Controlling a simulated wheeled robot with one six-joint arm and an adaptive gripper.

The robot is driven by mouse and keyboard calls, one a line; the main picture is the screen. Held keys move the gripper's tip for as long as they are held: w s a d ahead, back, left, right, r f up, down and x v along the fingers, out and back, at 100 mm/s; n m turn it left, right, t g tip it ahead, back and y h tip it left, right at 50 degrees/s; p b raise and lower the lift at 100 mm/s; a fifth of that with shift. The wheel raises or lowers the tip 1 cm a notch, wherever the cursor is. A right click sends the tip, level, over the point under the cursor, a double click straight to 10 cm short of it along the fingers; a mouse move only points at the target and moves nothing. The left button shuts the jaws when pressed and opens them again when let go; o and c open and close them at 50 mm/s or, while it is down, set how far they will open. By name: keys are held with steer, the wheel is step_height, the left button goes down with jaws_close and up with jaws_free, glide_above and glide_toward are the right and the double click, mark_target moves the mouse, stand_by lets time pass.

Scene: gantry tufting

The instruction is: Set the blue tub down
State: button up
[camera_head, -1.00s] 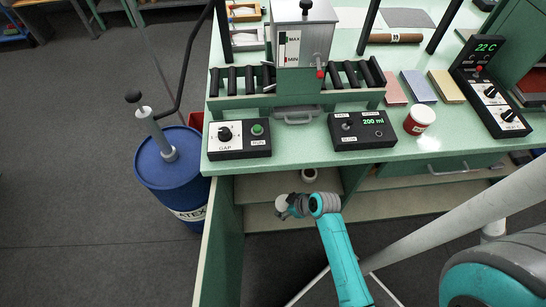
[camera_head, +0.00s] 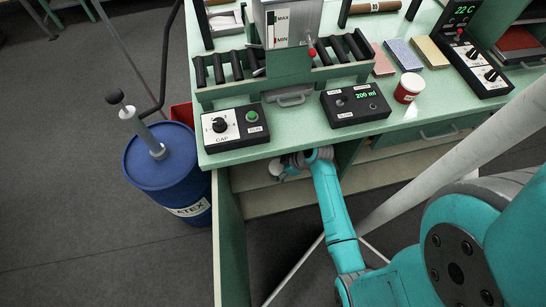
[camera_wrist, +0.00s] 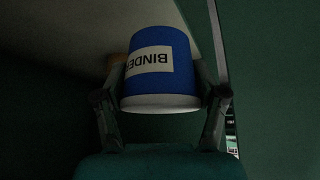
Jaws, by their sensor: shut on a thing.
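The blue tub (camera_wrist: 158,62) shows in the wrist view, with a pale label reading BINDER upside down and a white band at its near end. My gripper (camera_wrist: 160,80) is shut on it, one finger on each side. A pale shelf surface (camera_wrist: 75,22) is close by; I cannot tell whether the tub touches it. In the head view my arm reaches into the open cabinet (camera_head: 229,240) under the green worktop (camera_head: 300,132). The worktop's edge hides the gripper's end there, and the tub cannot be made out.
The cabinet's side panel stands left of my arm, and the worktop edge lies just above it. A blue latex drum (camera_head: 165,185) with a pump stands on the floor at left. Control boxes (camera_head: 235,128) and a red-and-white cup (camera_head: 408,88) stand on the worktop.

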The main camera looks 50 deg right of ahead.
steer(key=w+d, duration=0.1)
steer(key=w, duration=0.1)
steer(key=w+d+f, duration=0.1)
steer(key=w+d, duration=0.1)
steer(key=w+d+f, duration=0.1)
steer(key=w, duration=0.2)
steer(key=shift+d, duration=0.35)
step_height(320, 180, down, 4)
steer(key=shift+f, duration=0.1)
steer(key=shift+w+d+f, duration=0.15)
steer(key=shift+f, duration=0.25)
steer(key=o, duration=1.3)
steer(key=shift+f, duration=0.1)
steer(key=shift+v, duration=3.9)
